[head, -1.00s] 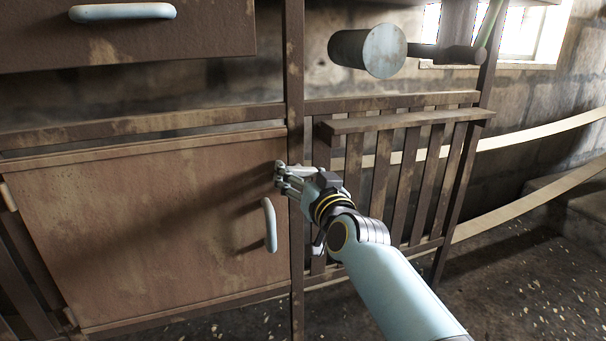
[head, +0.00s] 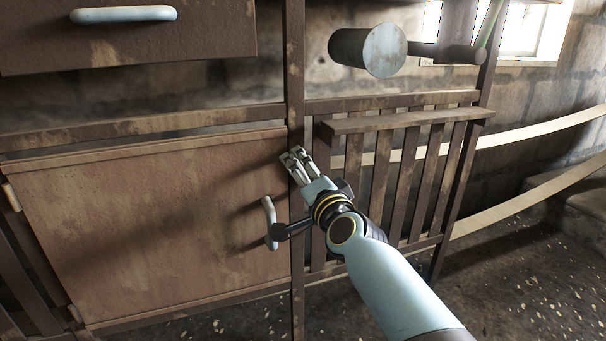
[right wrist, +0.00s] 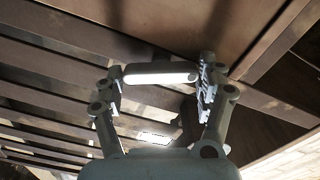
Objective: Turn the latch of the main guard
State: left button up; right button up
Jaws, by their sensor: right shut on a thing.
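The main guard is a rusty brown door panel (head: 150,230) at the lower left of the head view, and it looks shut against its frame. My right gripper (head: 297,158) is at the door's upper right corner, by the frame post. In the right wrist view a pale bar, seemingly the latch (right wrist: 160,73), lies between the two fingers of my right gripper (right wrist: 160,85). The fingers are shut on its ends. In the head view the fingers mostly hide the latch. My left gripper is out of view.
A pale vertical handle (head: 269,222) is on the door, just left of my forearm. A slatted guard (head: 400,175) stands right of the post (head: 295,80). A grey cylinder (head: 370,50) juts out above. A drawer-like box (head: 120,40) hangs at upper left.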

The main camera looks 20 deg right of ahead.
jog(key=shift+m, duration=2.5)
jog(key=o, duration=1.2)
jog(key=shift+s+d, duration=0.2)
jog(key=shift+s, duration=5.8)
